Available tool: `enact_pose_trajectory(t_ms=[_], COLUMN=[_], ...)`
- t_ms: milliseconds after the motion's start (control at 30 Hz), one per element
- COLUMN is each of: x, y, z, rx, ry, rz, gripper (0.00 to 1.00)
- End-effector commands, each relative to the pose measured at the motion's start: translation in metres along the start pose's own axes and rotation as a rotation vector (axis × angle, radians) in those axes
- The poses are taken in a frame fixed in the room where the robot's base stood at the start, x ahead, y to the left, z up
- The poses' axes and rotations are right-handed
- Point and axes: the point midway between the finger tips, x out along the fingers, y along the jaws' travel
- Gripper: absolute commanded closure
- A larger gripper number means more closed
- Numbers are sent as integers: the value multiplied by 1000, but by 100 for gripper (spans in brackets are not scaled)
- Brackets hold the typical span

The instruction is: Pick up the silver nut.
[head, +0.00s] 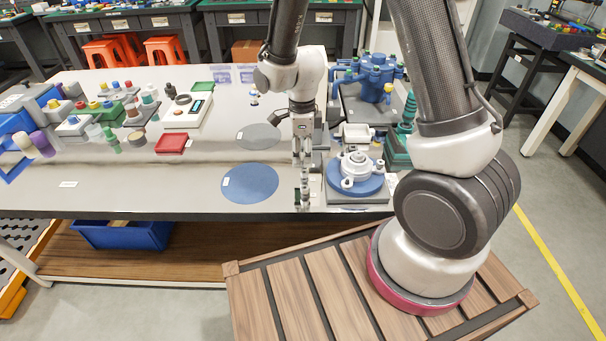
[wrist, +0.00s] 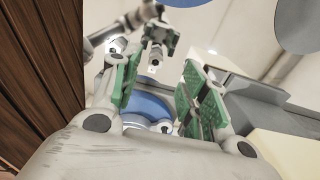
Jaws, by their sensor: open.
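My gripper (head: 303,160) points down over the front of the table, between the blue round mat and the white pump-like part. In the wrist view my gripper (wrist: 160,75) is open, green-padded fingers apart, with nothing seen held. A blue base (wrist: 150,107) shows between the fingers, with a small bright metallic piece (wrist: 165,128) at its edge. I cannot tell whether this piece is the silver nut. I cannot clearly make out the nut in the head view. The white part (head: 356,165) stands on a blue round base (head: 370,186), just right of my gripper.
A red tray (head: 171,144) lies farther left. A blue valve assembly (head: 372,78) and a green stepped part (head: 405,130) stand behind on the right. The table's front-left area is clear.

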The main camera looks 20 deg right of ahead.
Motion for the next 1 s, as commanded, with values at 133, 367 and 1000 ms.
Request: enact_pose_trajectory(t_ms=[133, 367, 1000], x=[21, 52, 55], y=[4, 5, 5], z=[-4, -6, -5], rx=[-1, -3, -3], ry=[3, 1, 0], rz=[4, 1, 0], gripper=[56, 56, 100])
